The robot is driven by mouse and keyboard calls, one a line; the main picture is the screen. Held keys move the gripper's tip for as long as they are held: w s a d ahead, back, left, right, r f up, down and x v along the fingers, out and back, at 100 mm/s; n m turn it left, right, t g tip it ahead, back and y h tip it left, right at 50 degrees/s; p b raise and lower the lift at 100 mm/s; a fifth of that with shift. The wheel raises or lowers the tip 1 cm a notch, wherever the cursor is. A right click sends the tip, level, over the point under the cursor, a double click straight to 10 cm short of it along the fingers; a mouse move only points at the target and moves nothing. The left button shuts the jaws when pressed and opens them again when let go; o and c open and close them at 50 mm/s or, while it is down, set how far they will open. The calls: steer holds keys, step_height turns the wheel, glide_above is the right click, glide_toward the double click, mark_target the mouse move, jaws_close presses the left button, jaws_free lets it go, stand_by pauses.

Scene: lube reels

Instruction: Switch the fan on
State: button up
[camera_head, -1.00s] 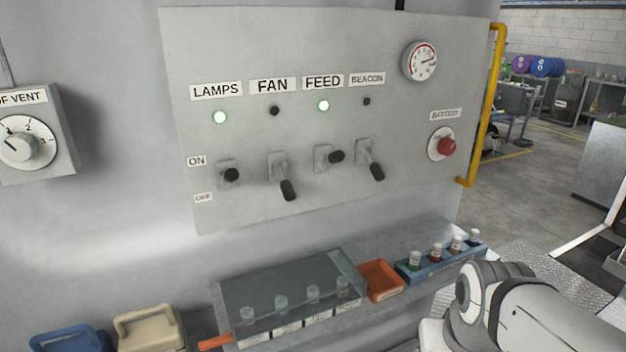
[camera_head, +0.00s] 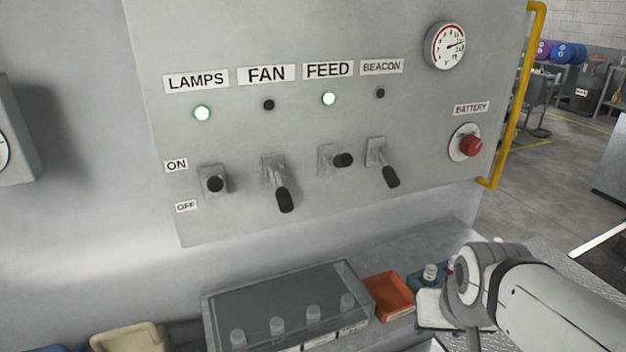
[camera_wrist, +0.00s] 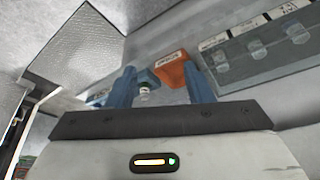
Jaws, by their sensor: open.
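The grey panel (camera_head: 230,224) carries a row of switches. The fan switch (camera_head: 283,198) is under the FAN label (camera_head: 266,74), and its black-tipped lever points down towards OFF. The fan's indicator (camera_head: 269,105) is dark. The lamps lever (camera_head: 215,184) and feed lever (camera_head: 343,160) stick outward, and their lights are green. The beacon lever (camera_head: 390,177) points down and its light is dark. My gripper's two blue fingers show in the wrist view (camera_wrist: 160,88), apart with nothing held between them. In the head view my arm is at the lower right, well away from the fan switch.
Below the panel a shelf holds a clear-lidded box (camera_head: 285,300) of bottles, an orange tray (camera_head: 390,293) and a blue rack partly hidden by my arm. A red battery knob (camera_head: 471,146), a gauge (camera_head: 445,45) and a yellow rail (camera_head: 515,100) are at the right.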

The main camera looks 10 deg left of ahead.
steer(key=w+a+n+t+y+b, duration=0.1)
steer(key=w+a+t+b, duration=0.15)
steer(key=w+a, duration=0.4)
steer(key=n+t+y+b, duration=0.3)
steer(key=n+t+y, duration=0.1)
steer(key=t+y, duration=0.5)
glide_toward(281, 196)
steer(key=shift+g+y, duration=0.3)
steer(key=shift+g, duration=0.35)
steer(key=w, duration=0.1)
steer(key=w+a, duration=0.1)
steer(key=w, duration=0.2)
steer(key=shift+w+a+f, duration=0.15)
steer(key=shift+a+f, duration=0.05)
steer(key=shift+f, duration=0.1)
steer(key=shift+p+x, duration=0.6)
steer(key=shift+x, duration=3.2)
steer(key=shift+c, duration=0.2)
jaws_close()
